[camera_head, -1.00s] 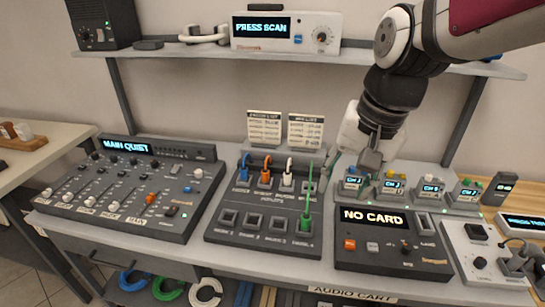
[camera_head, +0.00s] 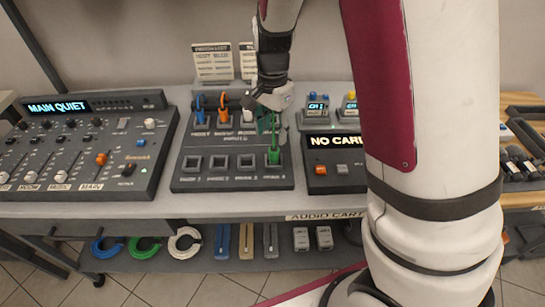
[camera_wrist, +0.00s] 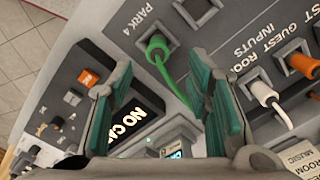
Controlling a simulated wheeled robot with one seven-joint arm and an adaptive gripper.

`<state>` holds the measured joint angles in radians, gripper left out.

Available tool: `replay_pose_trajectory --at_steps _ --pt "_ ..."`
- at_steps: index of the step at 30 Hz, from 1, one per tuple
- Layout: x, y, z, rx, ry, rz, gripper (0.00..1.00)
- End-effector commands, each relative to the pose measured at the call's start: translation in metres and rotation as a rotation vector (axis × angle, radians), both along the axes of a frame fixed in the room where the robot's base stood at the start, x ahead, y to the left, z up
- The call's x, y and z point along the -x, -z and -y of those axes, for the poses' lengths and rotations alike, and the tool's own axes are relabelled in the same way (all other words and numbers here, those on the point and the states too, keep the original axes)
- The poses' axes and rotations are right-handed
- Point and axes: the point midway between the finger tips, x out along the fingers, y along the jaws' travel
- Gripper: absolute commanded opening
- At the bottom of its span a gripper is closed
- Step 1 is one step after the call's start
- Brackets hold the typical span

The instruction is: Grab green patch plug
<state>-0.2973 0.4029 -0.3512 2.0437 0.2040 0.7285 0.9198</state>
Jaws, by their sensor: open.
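The green patch plug (camera_head: 273,156) stands in the front-right socket of the dark patch panel (camera_head: 215,181). In the wrist view the green plug (camera_wrist: 157,44) sits in the socket labelled PARK 4, with its green cable running down between my fingers. My gripper (camera_head: 272,124) is open, just above and behind the plug in the head view. In the wrist view its two teal-padded fingers (camera_wrist: 162,68) stand wide apart, one on each side of the cable, with the plug just beyond their tips. The cable's far end is hidden by my gripper.
Blue (camera_head: 199,108), orange (camera_head: 224,108) and white (camera_head: 249,110) plugs stand in the panel's back row. The NO CARD box (camera_head: 322,180) is close on the right, partly hidden by my arm. A mixer (camera_head: 80,150) stands left. Sign cards (camera_head: 212,62) rise behind the panel.

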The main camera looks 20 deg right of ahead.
Motion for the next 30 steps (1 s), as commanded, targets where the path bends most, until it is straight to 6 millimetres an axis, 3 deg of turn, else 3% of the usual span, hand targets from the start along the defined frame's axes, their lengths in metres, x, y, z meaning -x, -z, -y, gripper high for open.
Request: replay_pose_trajectory --at_steps 3,11,19,29,30 --pt "0.0 0.019 0.001 0.001 0.0 -0.002 0.45" --pt "0.001 0.036 0.001 0.0 0.001 -0.001 0.45" --pt "0.002 0.073 0.003 0.0 0.0 -0.001 0.45" --pt "0.002 0.081 0.003 -0.001 -0.001 0.002 0.45" --pt "0.002 0.081 0.003 0.0 -0.001 0.001 0.4"
